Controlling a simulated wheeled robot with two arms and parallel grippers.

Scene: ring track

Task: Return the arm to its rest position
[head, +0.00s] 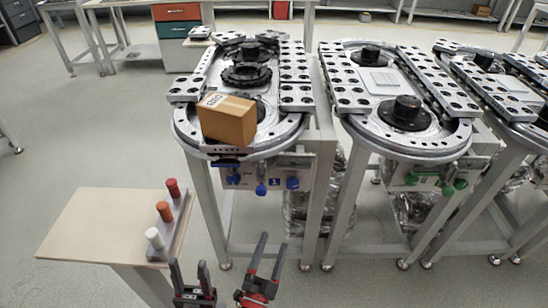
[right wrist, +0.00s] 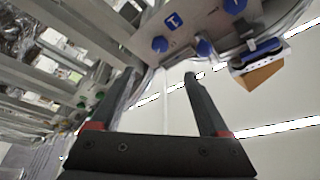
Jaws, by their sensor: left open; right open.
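My left gripper (head: 190,278) is open and empty at the bottom of the head view, just right of the small wooden table. My right gripper (head: 266,260) is open and empty to its right, in front of the nearest ring track (head: 185,125) and below its top. In the right wrist view the right gripper's two fingers (right wrist: 158,88) are spread apart with nothing between them. That view looks up past the underside of the track station, with its blue knobs (right wrist: 205,47).
A cardboard box (head: 228,120) sits on the near end of the nearest track. The small table (head: 95,222) at left bears a holder (head: 178,225) with red, orange and white cylinders. More ring tracks (head: 400,140) stand to the right.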

